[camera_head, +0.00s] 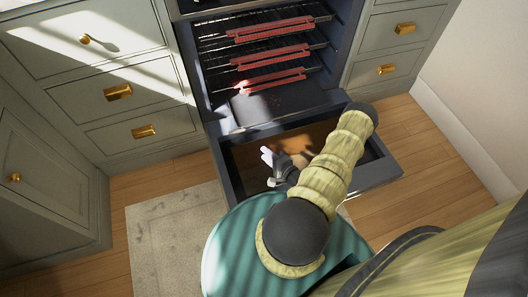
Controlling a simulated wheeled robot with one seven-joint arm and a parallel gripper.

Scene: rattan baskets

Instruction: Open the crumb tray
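A dark drawer-like tray (378,176) stands pulled out below the open oven cavity (265,103), and its brown inner floor is partly visible. I take it for the crumb tray. Its front left part is hidden behind my arm and teal base. My gripper (269,168) is over the tray's left part, pointing left. Its two pale fingers are spread apart with nothing visible between them. I cannot tell whether it touches the tray.
Wire racks with red edge strips (270,52) sit in the oven. Grey cabinets with brass handles (144,131) flank it on both sides. A pale rug (165,235) lies on the wooden floor to the left. A white wall (465,130) stands at the right.

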